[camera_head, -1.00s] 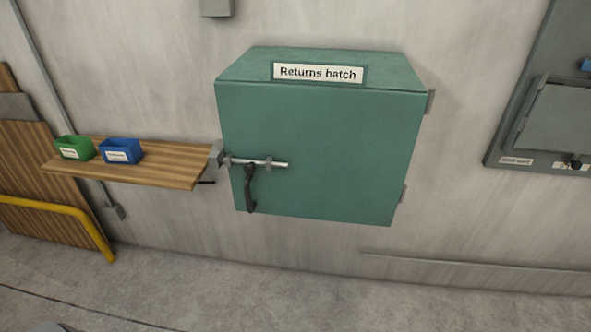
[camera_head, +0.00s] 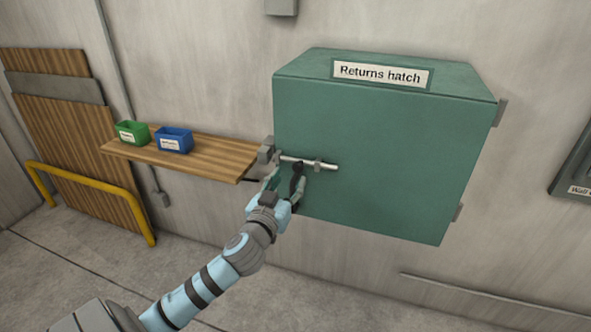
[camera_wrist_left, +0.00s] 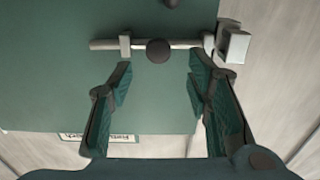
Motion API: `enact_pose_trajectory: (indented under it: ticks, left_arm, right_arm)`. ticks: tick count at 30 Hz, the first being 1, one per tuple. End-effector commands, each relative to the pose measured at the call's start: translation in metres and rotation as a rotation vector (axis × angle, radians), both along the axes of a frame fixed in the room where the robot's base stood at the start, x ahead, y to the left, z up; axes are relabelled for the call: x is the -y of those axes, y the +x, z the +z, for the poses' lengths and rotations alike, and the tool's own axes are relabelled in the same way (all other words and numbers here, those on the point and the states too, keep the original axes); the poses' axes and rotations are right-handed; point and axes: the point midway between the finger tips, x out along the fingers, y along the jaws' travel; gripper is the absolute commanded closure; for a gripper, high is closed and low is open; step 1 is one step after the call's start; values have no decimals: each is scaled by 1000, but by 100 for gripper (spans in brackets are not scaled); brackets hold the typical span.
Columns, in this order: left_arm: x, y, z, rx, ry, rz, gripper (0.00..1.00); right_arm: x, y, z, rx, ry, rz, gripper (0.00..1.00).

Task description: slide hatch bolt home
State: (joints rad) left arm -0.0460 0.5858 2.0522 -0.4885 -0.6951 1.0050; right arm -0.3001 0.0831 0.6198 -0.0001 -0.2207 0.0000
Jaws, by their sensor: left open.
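The green returns hatch (camera_head: 390,150) is closed on the wall. Its bolt (camera_head: 327,167) is a pale horizontal rod at the door's left edge, beside a grey keeper block (camera_head: 266,152). In the wrist view, the picture is turned over and the bolt (camera_wrist_left: 181,44) carries a dark round knob (camera_wrist_left: 158,51); the keeper (camera_wrist_left: 234,45) is at right. My left gripper (camera_head: 287,178) is open at the bolt, partly covering the dark handle. In the wrist view, its open fingers (camera_wrist_left: 160,75) point toward the rod, with the knob between and just beyond their tips.
A wooden shelf (camera_head: 205,163) left of the hatch holds a green bin (camera_head: 133,133) and a blue bin (camera_head: 173,141). A yellow rail (camera_head: 100,193) stands at far left. A grey wall panel (camera_head: 580,175) is at the right edge. Floor below the hatch is clear.

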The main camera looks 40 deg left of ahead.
Motion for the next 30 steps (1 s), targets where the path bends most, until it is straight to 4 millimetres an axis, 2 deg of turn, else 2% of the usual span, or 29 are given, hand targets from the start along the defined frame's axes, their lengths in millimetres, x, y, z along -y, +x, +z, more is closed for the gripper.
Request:
enact_pose_trajectory:
  ticks: [3,6,10,17,20,26,30]
  left_arm:
    - [-10,29,2,1,-4,1,55]
    - [-16,45,1,-1,-1,1,55]
    - [-19,55,0,-2,-2,0,55]
    - [-19,56,0,-1,0,-2,55]
    - [-19,56,-1,-1,0,-1,68]
    - [-19,56,-1,-2,0,-1,100]
    - [-19,56,-1,-1,1,-1,100]
  right_arm:
    - [0,0,3,0,0,0,100]
    - [0,0,4,0,0,0,100]
    - [-1,0,5,0,1,0,100]
    - [-4,0,4,1,5,-1,100]
    - [-5,0,4,1,6,-2,100]
    - [-5,0,4,1,6,-2,100]
    - [-4,0,4,1,6,-1,100]
